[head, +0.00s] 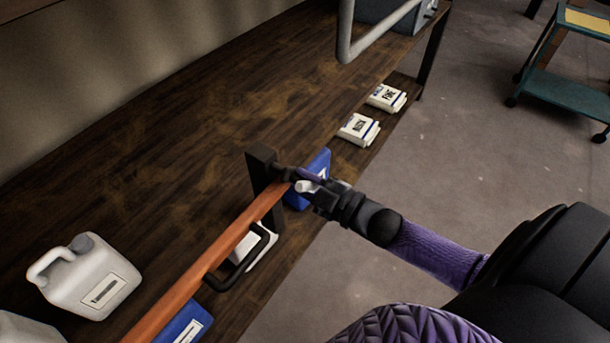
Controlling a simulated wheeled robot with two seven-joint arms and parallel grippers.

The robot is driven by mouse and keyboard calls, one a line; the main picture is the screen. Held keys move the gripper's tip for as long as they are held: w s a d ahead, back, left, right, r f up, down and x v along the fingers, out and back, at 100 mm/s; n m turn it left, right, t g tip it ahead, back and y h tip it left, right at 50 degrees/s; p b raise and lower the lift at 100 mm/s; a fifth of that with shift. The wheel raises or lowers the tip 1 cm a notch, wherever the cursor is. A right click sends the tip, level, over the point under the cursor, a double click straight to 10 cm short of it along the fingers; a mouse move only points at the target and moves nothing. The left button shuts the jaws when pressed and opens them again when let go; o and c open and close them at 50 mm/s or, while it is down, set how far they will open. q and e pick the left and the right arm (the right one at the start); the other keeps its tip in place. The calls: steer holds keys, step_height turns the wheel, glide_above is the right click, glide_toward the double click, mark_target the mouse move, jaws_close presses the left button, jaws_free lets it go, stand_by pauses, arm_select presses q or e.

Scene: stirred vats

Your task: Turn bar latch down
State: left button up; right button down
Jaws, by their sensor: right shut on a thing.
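The bar latch is a long orange-brown bar (205,262) running from the bottom left up to a dark upright post (261,168). A black loop handle (258,249) is fixed to its side. My right gripper (296,181) reaches in from the right and is shut at the bar's far end, beside the post. Its fingertips are small and dark, so the exact hold is partly hidden. My left gripper is not in view.
A brown wooden worktop (130,165) lies behind the bar. A white jug (92,283) stands at left. Blue boxes (309,180) and white packs (359,129) sit along the front edge. A grey bent tube (378,40) is above. A teal cart (565,95) stands at upper right.

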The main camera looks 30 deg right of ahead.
steer(key=m+p, duration=0.1)
steer(key=m, duration=0.2)
steer(key=shift+r+m, duration=0.1)
steer(key=shift+m, duration=0.3)
steer(key=m+p, duration=0.1)
steer(key=m, duration=0.5)
steer(key=shift+m+p, duration=0.3)
steer(key=shift+m, duration=0.3)
steer(key=shift+c, duration=2)
jaws_free()
